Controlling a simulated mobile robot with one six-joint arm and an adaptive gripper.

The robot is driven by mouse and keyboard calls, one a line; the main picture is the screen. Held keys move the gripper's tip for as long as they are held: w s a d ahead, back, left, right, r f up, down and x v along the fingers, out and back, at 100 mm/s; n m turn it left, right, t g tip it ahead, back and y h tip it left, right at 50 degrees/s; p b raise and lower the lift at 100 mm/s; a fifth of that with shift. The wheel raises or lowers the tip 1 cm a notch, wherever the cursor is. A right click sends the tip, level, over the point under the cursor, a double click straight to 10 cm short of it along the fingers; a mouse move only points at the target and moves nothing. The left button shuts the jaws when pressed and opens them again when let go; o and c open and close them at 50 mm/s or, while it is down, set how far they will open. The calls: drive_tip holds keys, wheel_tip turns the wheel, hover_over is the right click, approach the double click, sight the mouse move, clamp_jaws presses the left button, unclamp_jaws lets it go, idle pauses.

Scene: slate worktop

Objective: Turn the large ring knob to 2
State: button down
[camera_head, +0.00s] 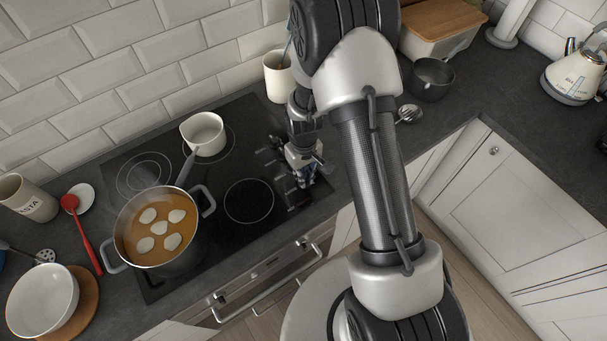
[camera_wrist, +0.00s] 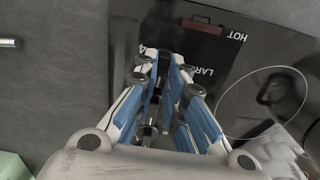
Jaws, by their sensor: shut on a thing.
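My gripper (camera_head: 305,172) reaches down at the control strip along the right side of the black hob (camera_head: 222,168). In the wrist view its blue-padded fingers (camera_wrist: 165,68) close in on the large ring knob (camera_wrist: 158,76), a dark knob mostly hidden between them. Parts of the printed label, "LAR", show just right of the fingers, and a "4" shows to their left. The knob's pointer is hidden, so I cannot tell its setting. In the head view the arm and gripper cover the knob.
A pot of orange soup with pale dumplings (camera_head: 154,243) and a small white saucepan (camera_head: 204,134) stand on the hob. A white utensil crock (camera_head: 279,76) is behind my gripper. "HOT" is printed beside a red mark (camera_wrist: 200,24). The front right ring (camera_head: 249,201) is empty.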

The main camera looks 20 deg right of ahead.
drive_tip(key=m+b, duration=0.1)
drive_tip(key=m, duration=0.4)
drive_tip(key=shift+d, duration=0.1)
drive_tip(key=m+b, duration=0.1)
drive_tip(key=m, duration=0.5)
drive_tip(key=shift+d, duration=0.1)
idle(0.4)
drive_tip(key=c, duration=1.7)
unclamp_jaws()
drive_tip(key=shift+o, duration=0.2)
wheel_tip(320, 180, up, 12)
